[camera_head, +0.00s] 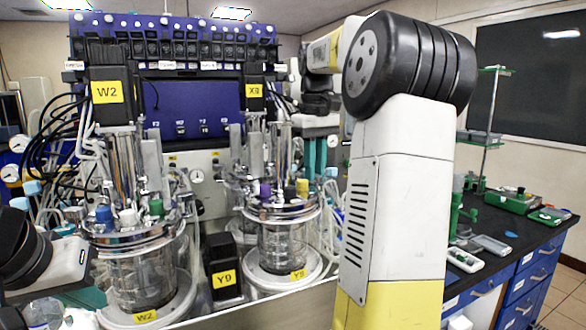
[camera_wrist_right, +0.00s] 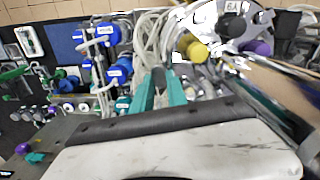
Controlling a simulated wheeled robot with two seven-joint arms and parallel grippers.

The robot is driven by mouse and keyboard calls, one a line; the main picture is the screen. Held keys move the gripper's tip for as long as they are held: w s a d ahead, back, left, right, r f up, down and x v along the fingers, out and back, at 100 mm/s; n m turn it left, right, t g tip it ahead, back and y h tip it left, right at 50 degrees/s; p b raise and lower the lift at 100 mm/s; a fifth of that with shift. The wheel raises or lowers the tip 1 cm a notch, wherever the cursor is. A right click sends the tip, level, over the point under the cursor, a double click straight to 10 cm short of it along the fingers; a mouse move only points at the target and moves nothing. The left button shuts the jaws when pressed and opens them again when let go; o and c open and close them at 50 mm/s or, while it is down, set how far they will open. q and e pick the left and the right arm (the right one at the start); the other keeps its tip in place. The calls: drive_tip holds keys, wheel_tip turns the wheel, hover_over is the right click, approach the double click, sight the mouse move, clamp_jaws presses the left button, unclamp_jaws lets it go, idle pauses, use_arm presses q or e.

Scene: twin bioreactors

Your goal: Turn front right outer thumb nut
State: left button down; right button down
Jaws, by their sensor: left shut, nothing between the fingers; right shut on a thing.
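The right vessel (camera_head: 282,243), labelled Y8, has a steel head plate with a purple cap (camera_head: 265,193) and a yellow cap (camera_head: 302,187). My right gripper (camera_head: 313,176) points down at the right outer edge of that head plate. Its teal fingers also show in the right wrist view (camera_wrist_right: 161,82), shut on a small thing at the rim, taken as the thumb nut. The nut itself is hidden by the fingers and too small to make out. My left gripper (camera_head: 93,297) is low at the left, beside the left vessel (camera_head: 137,275), shut and empty; its tips are partly hidden.
Tubes and cables crowd around both vessels, under a blue control unit (camera_head: 190,105). A black block labelled Y9 (camera_head: 223,268) stands between the vessels. A dark bench (camera_head: 500,240) with green and grey items is at the right. My right forearm covers the centre right.

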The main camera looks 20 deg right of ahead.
drive_tip(key=c, duration=1.3)
unclamp_jaws()
drive_tip(key=shift+r, duration=3.9)
drive_tip(key=shift+s, duration=0.15)
